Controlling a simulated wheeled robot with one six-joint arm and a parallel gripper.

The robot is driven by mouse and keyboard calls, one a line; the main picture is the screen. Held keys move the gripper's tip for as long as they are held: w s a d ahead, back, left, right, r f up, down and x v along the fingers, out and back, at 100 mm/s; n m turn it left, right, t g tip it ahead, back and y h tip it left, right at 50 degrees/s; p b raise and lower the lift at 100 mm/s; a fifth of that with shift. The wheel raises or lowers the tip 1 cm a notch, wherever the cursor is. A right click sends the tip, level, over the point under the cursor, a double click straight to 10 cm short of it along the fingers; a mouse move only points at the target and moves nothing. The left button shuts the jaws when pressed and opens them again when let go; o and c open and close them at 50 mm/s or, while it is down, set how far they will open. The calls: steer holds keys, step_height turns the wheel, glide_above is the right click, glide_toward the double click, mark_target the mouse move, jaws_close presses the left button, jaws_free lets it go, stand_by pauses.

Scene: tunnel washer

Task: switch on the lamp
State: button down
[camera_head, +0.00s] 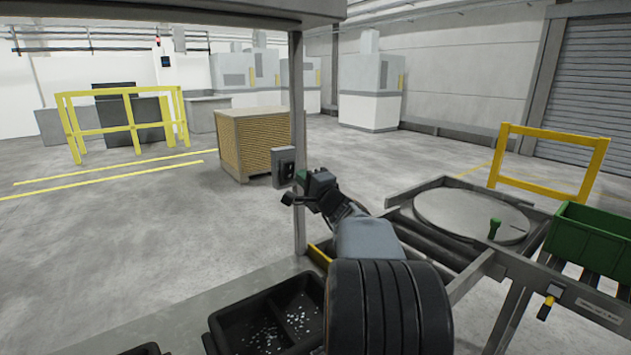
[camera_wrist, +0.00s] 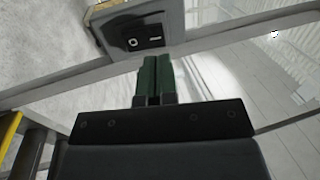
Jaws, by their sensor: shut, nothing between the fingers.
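A grey switch box (camera_head: 283,166) is fixed to an upright post left of my gripper in the head view. In the wrist view, the box (camera_wrist: 118,14) carries a black rocker switch (camera_wrist: 145,37) marked O on its left and I on its right. My gripper (camera_head: 302,178) is shut and empty, with its green fingers together. In the wrist view its fingertips (camera_wrist: 154,60) are just below the rocker, nearer the I side. I cannot tell whether they touch it. I cannot make out the lamp or which way the rocker is tilted.
The grey post (camera_head: 298,110) rises beside the box to a grey overhead panel (camera_head: 190,10). Black bins (camera_head: 215,340) lie below on the bench. A round turntable (camera_head: 470,212) and a green crate (camera_head: 592,232) stand right of my arm.

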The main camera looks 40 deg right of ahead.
mark_target(291, 165)
steer(key=shift+p+x, duration=0.85)
steer(key=shift+x, duration=1.4)
steer(key=shift+d, duration=0.1)
